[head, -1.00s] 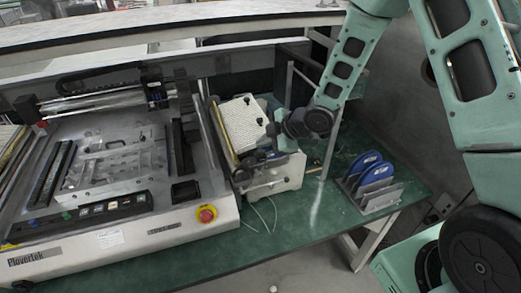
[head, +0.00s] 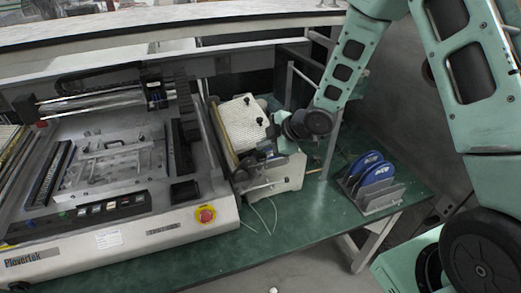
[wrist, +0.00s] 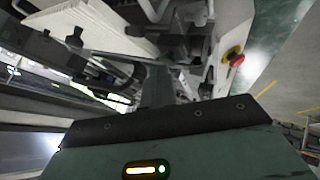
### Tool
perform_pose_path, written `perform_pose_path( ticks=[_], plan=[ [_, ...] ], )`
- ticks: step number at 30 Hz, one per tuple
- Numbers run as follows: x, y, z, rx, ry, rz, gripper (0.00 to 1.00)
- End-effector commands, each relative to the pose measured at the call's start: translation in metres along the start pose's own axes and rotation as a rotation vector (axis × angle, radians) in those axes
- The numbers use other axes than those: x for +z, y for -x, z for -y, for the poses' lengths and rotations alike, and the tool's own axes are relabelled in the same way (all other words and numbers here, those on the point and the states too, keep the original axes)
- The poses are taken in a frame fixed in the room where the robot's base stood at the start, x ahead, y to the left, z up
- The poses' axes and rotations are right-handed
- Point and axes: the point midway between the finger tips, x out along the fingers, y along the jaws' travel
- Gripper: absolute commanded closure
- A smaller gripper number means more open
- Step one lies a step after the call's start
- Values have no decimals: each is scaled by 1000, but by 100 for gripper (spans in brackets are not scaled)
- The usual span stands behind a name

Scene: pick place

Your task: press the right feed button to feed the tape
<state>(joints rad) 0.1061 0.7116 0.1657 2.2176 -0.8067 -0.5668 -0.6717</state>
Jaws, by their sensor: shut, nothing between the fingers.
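A white tape feeder unit (head: 290,174) stands at the right end of the machine, with a pale ribbed panel (head: 240,122) on its top. My gripper (head: 250,160) reaches in from the right, low over the feeder's front. In the wrist view my gripper (wrist: 156,88) shows as shut, dark fingers pointing into the feeder's metal parts, with nothing held. Whether the fingertips touch anything is unclear. I cannot make out the right feed button; the gripper and feeder parts crowd that area.
Blue reels (head: 376,172) stand in a rack at right.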

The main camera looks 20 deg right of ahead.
Motion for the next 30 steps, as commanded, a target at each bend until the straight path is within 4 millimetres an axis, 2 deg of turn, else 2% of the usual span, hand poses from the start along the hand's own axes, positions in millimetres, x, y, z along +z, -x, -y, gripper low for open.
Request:
perform_pose_path(
  ticks=[9, 30],
  plan=[
    [1, -1, 1, -1, 0, 0, 100],
    [-7, 10, -7, 0, 0, 0, 100]
  ],
)
